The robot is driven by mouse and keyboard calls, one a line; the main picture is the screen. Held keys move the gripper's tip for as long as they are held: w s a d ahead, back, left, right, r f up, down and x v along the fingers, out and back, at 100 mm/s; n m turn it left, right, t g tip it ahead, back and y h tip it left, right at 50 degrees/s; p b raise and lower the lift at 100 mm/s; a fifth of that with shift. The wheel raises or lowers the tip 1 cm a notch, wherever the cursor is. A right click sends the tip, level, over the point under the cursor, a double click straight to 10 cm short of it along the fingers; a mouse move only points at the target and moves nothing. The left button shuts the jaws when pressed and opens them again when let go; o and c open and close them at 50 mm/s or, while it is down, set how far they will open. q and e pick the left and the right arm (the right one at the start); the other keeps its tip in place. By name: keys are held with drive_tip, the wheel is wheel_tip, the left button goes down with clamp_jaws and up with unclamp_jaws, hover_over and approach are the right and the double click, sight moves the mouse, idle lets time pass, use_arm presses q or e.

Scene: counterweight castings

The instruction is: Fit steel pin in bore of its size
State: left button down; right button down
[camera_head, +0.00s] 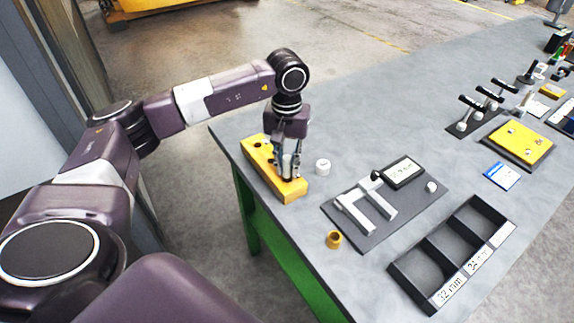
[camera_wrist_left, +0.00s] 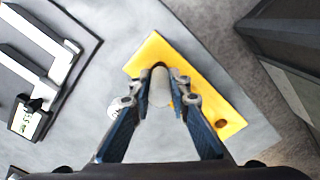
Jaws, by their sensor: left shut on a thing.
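The yellow block (camera_head: 295,191) lies at the table's near left edge, with a dark bore near its far end; it also shows in the wrist view (camera_wrist_left: 152,50) with a bore toward its lower right. My left gripper (camera_head: 287,174) points down over the block's near half. In the wrist view its fingers (camera_wrist_left: 158,92) are closed on the grey steel pin (camera_wrist_left: 159,80), which stands between the fingertips over the block. The fingers hide the pin's lower end, so I cannot tell whether it is in a bore. My right gripper is not in view.
A white cylinder (camera_head: 322,166) stands beside the block, and a brass bushing (camera_head: 334,239) stands nearer. A dark measuring plate (camera_head: 345,237) and a labelled compartment tray (camera_head: 416,297) lie to the right. A yellow plate (camera_head: 522,143) and several black-handled tools (camera_head: 489,94) are farther off.

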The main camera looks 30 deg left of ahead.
sight(287, 158)
use_arm(q)
drive_tip(key=shift+f, duration=0.1)
idle(0.3)
drive_tip(key=shift+f+b, duration=0.35)
drive_tip(key=shift+f+b, duration=0.65)
drive_tip(key=shift+f, duration=0.1)
drive_tip(key=c, duration=1.7)
unclamp_jaws()
drive_tip(key=shift+c, duration=0.2)
wheel_tip(287, 158, up, 12)
drive_tip(key=shift+r, duration=0.1)
